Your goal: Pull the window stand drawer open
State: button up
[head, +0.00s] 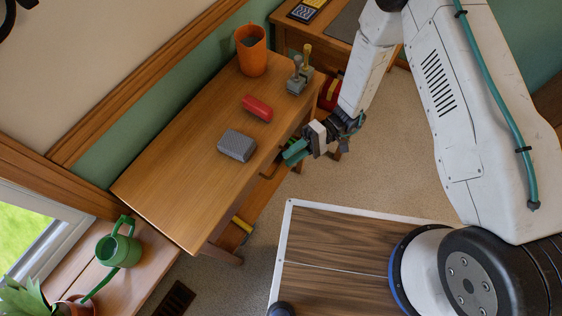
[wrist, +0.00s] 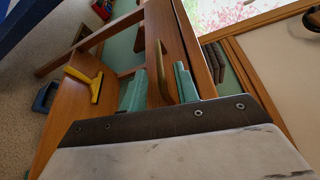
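The window stand (head: 165,190) is a wooden table along the green wall, with a drawer front (wrist: 158,28) on its side toward me. A brass-brown bar handle (wrist: 163,72) runs along that front; it shows as a small dark shape in the head view (head: 270,172). My gripper (head: 292,154) is at the stand's front edge. Its two teal fingers stand apart in the wrist view (wrist: 160,82), one on each side of the handle, with gaps visible. Nothing is gripped. The drawer looks shut, though its edges are partly hidden.
On the stand are an orange cup (head: 252,52), a red block (head: 257,108), a grey block (head: 237,146) and a grey holder (head: 299,80). A yellow tool (wrist: 92,82) lies on the lower shelf. A green watering can (head: 119,246) stands by the window.

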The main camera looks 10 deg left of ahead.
aim_at(281, 163)
jog(key=shift+x, duration=2.15)
